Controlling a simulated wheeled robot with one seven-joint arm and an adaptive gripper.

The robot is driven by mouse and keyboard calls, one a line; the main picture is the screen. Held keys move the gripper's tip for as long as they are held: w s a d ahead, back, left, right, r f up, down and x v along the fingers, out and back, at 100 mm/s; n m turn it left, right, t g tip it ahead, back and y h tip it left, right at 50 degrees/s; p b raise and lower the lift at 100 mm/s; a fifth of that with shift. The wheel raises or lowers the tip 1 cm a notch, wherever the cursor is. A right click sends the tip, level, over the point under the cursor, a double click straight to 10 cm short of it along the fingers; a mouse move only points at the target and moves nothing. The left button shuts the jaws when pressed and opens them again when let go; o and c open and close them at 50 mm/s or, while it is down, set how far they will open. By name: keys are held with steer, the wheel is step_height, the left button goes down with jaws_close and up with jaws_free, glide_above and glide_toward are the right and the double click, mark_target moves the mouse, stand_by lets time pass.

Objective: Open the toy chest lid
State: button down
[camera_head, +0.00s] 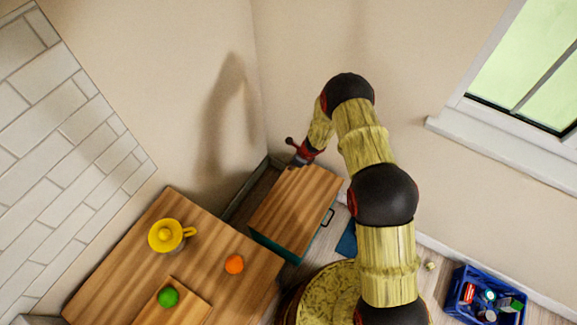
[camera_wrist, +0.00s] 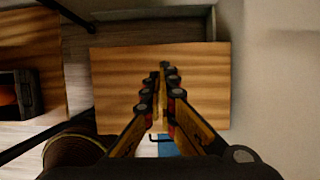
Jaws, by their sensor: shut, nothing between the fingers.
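The toy chest (camera_head: 291,210) stands in the corner, with a wood-grain lid and a teal side. The lid looks closed and flat. A dark handle (camera_head: 328,217) sits on the chest's right side; part of it shows below the lid in the wrist view (camera_wrist: 153,138). My gripper (camera_head: 300,154) is at the chest's far end, by the lid's upper edge. In the wrist view my gripper (camera_wrist: 164,72) is shut and empty, its fingers over the middle of the lid (camera_wrist: 205,78). I cannot tell whether it touches the lid.
Walls close in the corner behind the chest. A blue crate (camera_head: 486,297) of items is at the lower right.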

steer(key=s+d+r, duration=0.4)
steer(key=s+d, duration=0.1)
steer(key=d, duration=0.2)
steer(key=shift+r+p, duration=0.35)
steer(key=shift+p, duration=0.05)
